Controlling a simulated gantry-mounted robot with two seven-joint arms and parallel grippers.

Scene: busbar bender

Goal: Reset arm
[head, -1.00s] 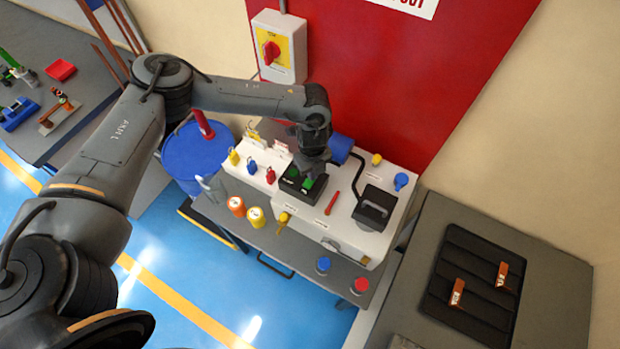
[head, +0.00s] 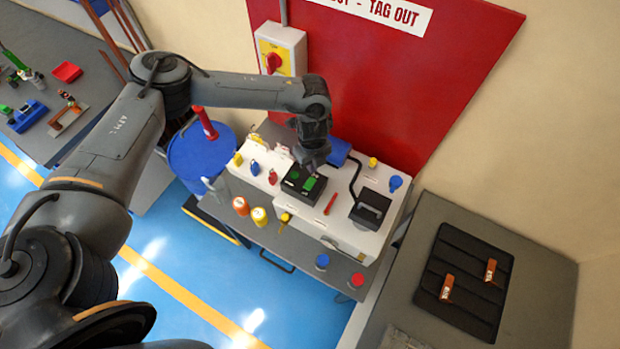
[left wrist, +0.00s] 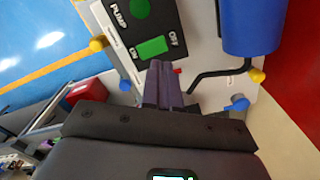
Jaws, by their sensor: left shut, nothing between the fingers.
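My left arm reaches in from the left in the head view. Its gripper (head: 312,160) is over the machine's white top, just behind a black control box (head: 303,186) with green buttons. In the left wrist view the fingers (left wrist: 160,82) are together and empty. They point at the box (left wrist: 142,30), which is marked PUMP and has a green rectangular button (left wrist: 152,47) close to the fingertips. I cannot tell whether they touch. My right gripper is not in view.
A blue cylinder (head: 339,152) and black handle stand right of the gripper. Small coloured knobs, a red lever (head: 331,203) and jars (head: 241,206) are around. A blue drum (head: 200,155) is left; a black tray (head: 462,275) with copper pieces is right.

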